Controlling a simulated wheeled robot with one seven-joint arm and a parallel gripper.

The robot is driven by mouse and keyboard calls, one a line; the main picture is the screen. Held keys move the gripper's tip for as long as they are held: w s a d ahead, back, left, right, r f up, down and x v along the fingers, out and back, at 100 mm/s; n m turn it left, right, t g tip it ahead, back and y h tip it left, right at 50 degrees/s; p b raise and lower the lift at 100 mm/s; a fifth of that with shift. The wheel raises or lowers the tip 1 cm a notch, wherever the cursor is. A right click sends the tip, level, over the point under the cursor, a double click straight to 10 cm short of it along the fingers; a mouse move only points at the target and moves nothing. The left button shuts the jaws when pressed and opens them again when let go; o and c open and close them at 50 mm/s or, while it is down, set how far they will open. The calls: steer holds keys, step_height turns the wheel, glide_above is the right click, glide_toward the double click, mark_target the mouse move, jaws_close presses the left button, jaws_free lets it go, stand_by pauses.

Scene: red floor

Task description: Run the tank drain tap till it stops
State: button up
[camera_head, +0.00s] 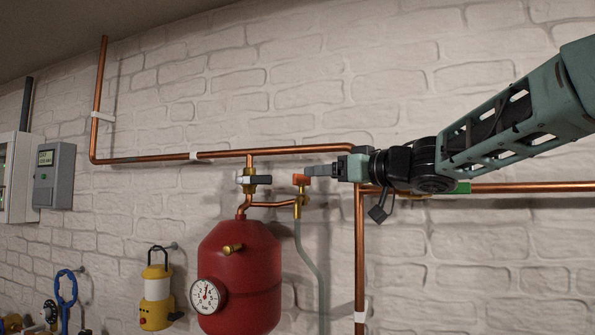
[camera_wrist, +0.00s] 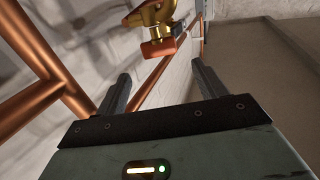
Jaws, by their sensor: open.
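The brass drain tap (camera_head: 298,200) has an orange handle (camera_head: 300,180) and sits on a short copper branch to the right of the red tank (camera_head: 250,262). A grey hose (camera_head: 310,258) hangs below it. My gripper (camera_head: 310,170) comes in from the right, with its fingertips beside the orange handle in the head view. In the wrist view my gripper (camera_wrist: 160,70) has its two fingers apart, with nothing between them. The orange handle (camera_wrist: 160,48) and brass body (camera_wrist: 152,13) lie just beyond the fingertips, seemingly apart from them.
A copper pipe (camera_head: 225,154) runs along the white brick wall, with a vertical copper pipe (camera_head: 360,255) below my wrist. A valve with a pale lever (camera_head: 256,180) is left of the tap. A yellow lantern (camera_head: 157,292) and grey box (camera_head: 54,178) are farther left.

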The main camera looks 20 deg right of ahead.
mark_target(296, 175)
steer(key=p+x, duration=0.2)
steer(key=x, duration=0.7)
steer(key=shift+w+a, duration=0.2)
steer(key=shift+a, duration=0.05)
steer(key=c, duration=1)
